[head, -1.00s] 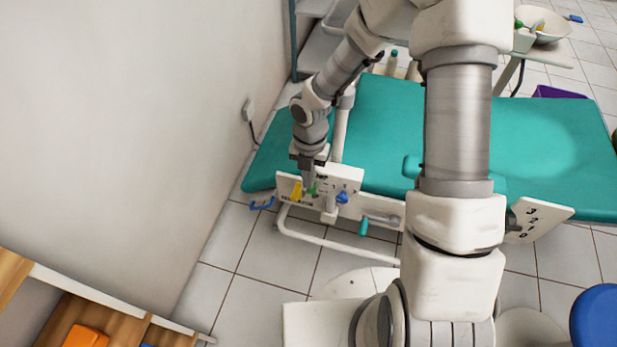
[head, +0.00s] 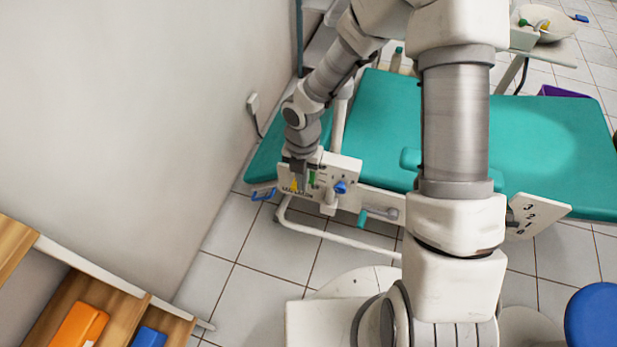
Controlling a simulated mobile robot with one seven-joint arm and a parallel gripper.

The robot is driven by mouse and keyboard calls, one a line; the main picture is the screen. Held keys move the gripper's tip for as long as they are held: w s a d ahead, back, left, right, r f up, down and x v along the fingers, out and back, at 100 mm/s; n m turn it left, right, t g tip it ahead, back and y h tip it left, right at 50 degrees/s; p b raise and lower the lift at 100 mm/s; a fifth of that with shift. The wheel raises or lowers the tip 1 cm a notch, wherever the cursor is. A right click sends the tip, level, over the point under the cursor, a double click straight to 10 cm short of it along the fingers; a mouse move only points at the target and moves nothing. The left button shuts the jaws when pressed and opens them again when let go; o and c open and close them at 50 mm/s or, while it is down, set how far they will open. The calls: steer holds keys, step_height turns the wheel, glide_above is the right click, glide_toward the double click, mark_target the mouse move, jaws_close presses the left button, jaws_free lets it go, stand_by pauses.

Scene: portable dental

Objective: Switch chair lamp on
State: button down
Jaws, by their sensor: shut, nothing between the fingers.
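A white control panel (head: 345,169) is mounted at the near side of the teal dental chair (head: 372,125), toward its left end. It carries a yellow control (head: 294,186), a green control (head: 312,178) and a blue knob (head: 341,188). Small lettering on the panel is too small to read surely. My gripper (head: 299,181) is shut and empty, pointing down at the panel between the yellow and green controls. It partly covers the panel, and I cannot tell whether it touches a control. The lamp itself is not identifiable in this view.
A blue handle (head: 263,194) sticks out left of the panel, and a teal-gripped lever (head: 362,217) lies right of it. A numbered plate (head: 538,214) is further right. The wall is close on the left. Drawers with an orange box (head: 79,327) stand at lower left.

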steer(key=w+d+r+p, duration=0.1)
steer(key=w+r+p, duration=0.2)
steer(key=r, duration=0.6)
steer(key=shift+w+r, duration=0.15)
steer(key=shift+r, duration=0.1)
steer(key=shift+d, duration=0.15)
steer(key=s+d+r+m+t+h+p, duration=0.1)
steer(key=s+d+r+m+p, duration=0.15)
steer(key=r+m, duration=0.4)
steer(key=s+d+r+m+t+p, duration=0.1)
steer(key=d+r+m, duration=0.3)
steer(key=r, duration=0.5)
steer(key=s+d+r+m+t+h+p, duration=0.1)
steer(key=d+r+m+p, duration=0.15)
steer(key=r+m, duration=0.35)
steer(key=s+d+r+m+t+y+p, duration=0.1)
steer(key=s+d+r+m+t+p, duration=0.2)
steer(key=s+r+m, duration=0.9)
step_height(320, 180, up, 4)
steer(key=m+p, duration=0.1)
steer(key=m, duration=0.2)
steer(key=shift+s+y, duration=0.25)
steer(key=shift+y, duration=0.15)
steer(key=shift+d+m, duration=0.25)
steer(key=shift+m, duration=0.1)
